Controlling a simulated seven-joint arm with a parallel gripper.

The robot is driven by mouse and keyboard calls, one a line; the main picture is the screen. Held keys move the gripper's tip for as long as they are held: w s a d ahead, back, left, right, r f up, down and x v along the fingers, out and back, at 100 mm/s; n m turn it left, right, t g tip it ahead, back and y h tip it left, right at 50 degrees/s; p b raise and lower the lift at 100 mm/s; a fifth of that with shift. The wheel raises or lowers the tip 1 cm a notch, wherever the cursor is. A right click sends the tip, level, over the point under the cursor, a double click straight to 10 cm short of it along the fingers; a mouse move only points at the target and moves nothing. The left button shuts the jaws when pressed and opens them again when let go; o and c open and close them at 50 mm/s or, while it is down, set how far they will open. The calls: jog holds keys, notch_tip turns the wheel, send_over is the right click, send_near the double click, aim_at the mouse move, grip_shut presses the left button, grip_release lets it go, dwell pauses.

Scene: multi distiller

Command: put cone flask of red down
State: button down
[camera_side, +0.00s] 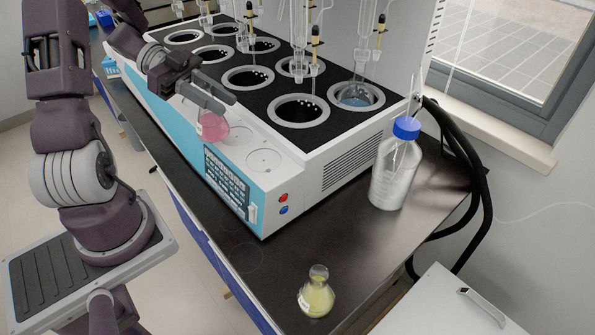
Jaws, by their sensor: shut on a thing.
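The cone flask of red (212,127) is a small clear flask with pink-red liquid. It is upright at the front ledge of the multi distiller (330,150). My gripper (222,103) is shut on its neck, and the fingers hide the top of the flask. The flask is over or on the ledge, left of two pale round marks; I cannot tell whether its base touches the surface.
A cone flask with yellow liquid (316,292) stands on the dark bench (240,250) at the front. A blue-capped bottle (396,168) stands right of the distiller. Glassware hangs above the round wells (299,110). Black hoses (468,170) run at the right.

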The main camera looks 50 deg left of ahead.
jog(key=w+d, duration=0.4)
jog(key=d, duration=0.5)
jog(key=w+d+r+n+t+y, duration=0.3)
jog(key=w+d+n+t+y, duration=0.15)
jog(key=w, duration=0.45)
jog(key=w+d+r+n+t+y, duration=0.3)
jog(key=w+d+n+y, duration=0.15)
jog(key=w, duration=0.35)
jog(key=s+d+f+n+y, duration=0.3)
jog(key=s+d+f+n, duration=0.1)
jog(key=d+f, duration=0.95)
jog(key=f, duration=1.1)
jog(key=shift+s+a, duration=0.15)
jog(key=shift+s, duration=0.05)
